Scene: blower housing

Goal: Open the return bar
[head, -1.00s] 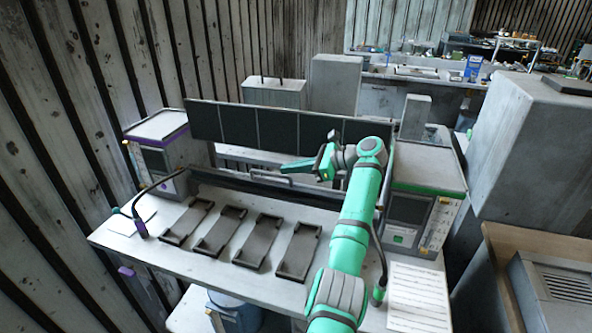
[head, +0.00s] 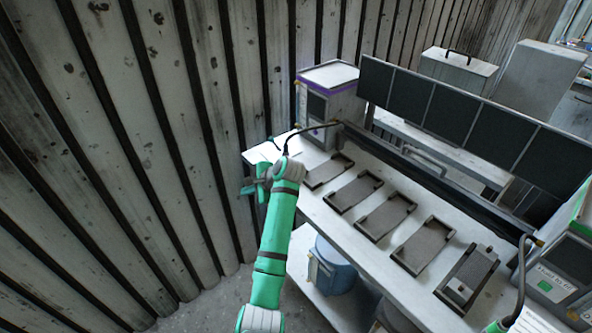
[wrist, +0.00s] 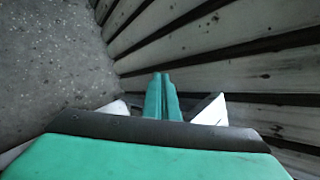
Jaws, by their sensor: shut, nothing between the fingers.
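The long dark bar (head: 465,187), which I take to be the return bar, runs along the back of the bench behind the trays. A light handle (head: 425,160) sits on it. Whether the bar is open or shut I cannot tell. My gripper (head: 247,189) is beyond the bench's left end, well to the left of the bar and apart from it. In the wrist view my gripper's fingers (wrist: 161,84) are together with nothing between them, above the floor and near the ribbed wall. The bar is out of the wrist view.
The bench (head: 318,208) holds several dark trays (head: 353,193), with a purple-trimmed unit (head: 328,100) at its left end and a green-trimmed unit (head: 565,265) at its right. Dark panels (head: 480,125) stand behind. A blue bucket (head: 335,270) is below. The ribbed wall (head: 150,150) is close on the left.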

